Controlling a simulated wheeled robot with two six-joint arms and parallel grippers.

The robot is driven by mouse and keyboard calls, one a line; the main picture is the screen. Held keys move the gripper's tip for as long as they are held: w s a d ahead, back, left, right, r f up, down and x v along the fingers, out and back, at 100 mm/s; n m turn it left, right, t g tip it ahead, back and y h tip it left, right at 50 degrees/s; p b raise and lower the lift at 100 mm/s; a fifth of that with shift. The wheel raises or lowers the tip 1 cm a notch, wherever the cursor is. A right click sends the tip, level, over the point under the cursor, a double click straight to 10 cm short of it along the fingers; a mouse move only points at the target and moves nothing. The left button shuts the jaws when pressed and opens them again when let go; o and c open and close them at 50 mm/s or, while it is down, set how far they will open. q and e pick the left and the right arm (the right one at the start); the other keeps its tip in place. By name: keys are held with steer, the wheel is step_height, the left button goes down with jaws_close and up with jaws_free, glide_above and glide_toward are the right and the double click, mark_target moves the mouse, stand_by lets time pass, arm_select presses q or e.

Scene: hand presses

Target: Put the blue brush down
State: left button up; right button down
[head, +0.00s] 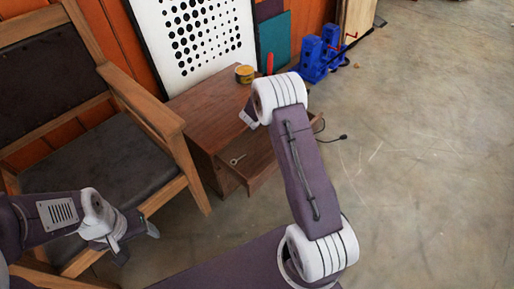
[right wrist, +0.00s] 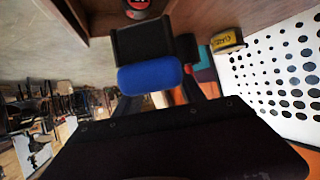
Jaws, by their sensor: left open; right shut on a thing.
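The blue brush (right wrist: 150,78) shows in the right wrist view as a rounded blue piece between the fingers of my right gripper (right wrist: 155,90). That gripper is shut on it. A dark block lies just beyond the blue piece; I cannot tell whether it is part of the brush. In the head view my right arm hides the brush and most of the right gripper, which is over the wooden cabinet (head: 205,107). I cannot tell whether the brush touches the wood. My left gripper (head: 124,248) is open and empty beside the chair at lower left.
The cabinet's drawer (head: 262,168) is open with a small metal tool (head: 238,160) in it. A yellow tape roll (head: 244,74) stands on the cabinet top. A wooden chair (head: 100,150) is left of it. Blue presses (head: 322,50) stand behind. The right-hand floor is clear.

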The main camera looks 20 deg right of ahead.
steer(key=shift+s+f+b, duration=0.2)
steer(key=shift+b, duration=0.15)
steer(key=shift+r, duration=0.15)
steer(key=shift+w+f, duration=0.2)
steer(key=shift+f, duration=0.05)
arm_select(q)
step_height(320, 180, down, 11)
steer(key=b, duration=0.9)
steer(key=shift+s, duration=0.2)
arm_select(e)
glide_above(261, 133)
steer(key=s+d, duration=0.3)
steer(key=s, duration=0.2)
steer(key=f, duration=1.4)
steer(key=shift+w+a, duration=0.15)
steer(key=shift+a, duration=0.05)
step_height(261, 133, down, 4)
steer(key=b, duration=0.3)
steer(key=shift+f, duration=0.1)
steer(key=shift+r, duration=0.2)
steer(key=shift+f, duration=0.15)
steer(key=c, duration=0.7)
jaws_free()
arm_select(q)
step_height(261, 133, down, 2)
steer(key=shift+f, duration=0.25)
